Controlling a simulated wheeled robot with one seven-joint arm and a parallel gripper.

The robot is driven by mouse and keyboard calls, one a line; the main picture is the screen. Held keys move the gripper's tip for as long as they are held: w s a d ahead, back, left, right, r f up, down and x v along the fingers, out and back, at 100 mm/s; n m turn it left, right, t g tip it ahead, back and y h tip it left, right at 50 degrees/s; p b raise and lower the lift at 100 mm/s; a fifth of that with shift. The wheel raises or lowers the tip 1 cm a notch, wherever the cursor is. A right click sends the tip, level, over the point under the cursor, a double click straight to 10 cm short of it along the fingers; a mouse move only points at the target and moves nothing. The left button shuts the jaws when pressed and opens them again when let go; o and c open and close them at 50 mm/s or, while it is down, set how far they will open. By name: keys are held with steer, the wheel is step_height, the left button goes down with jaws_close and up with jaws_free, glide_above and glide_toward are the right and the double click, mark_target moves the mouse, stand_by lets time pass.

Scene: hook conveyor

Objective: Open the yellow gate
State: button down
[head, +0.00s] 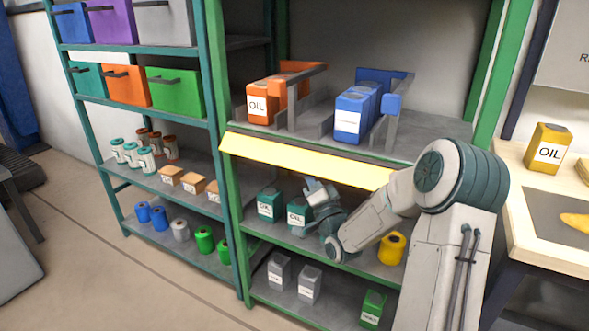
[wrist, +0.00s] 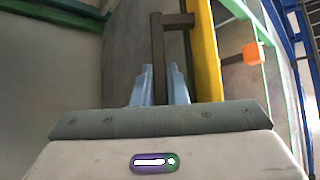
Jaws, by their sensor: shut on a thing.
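The yellow gate (head: 300,163) is a long flat yellow panel along the front of the green rack's middle shelf. In the wrist view it is a yellow strip (wrist: 206,60) right of my fingers. A dark bar-shaped handle (wrist: 158,40) joins it by a short crosspiece. My gripper (wrist: 159,78) is shut on this handle, with one pale blue finger on each side. In the head view my gripper (head: 320,193) is just below the gate, in front of teal oil cans (head: 269,204). The handle cannot be made out there.
Orange (head: 262,103) and blue (head: 352,113) oil cans stand above the gate, by grey rails. A yellow container (head: 391,248) and grey cans (head: 279,270) are lower. Another rack (head: 211,120) stands left; a table with a yellow oil can (head: 547,149) is right.

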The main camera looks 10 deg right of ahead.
stand_by(0.3)
steer(key=c, duration=1.4)
jaws_free()
steer(key=shift+c, duration=0.2)
steer(key=shift+s+f, duration=0.1)
steer(key=shift+s, duration=0.05)
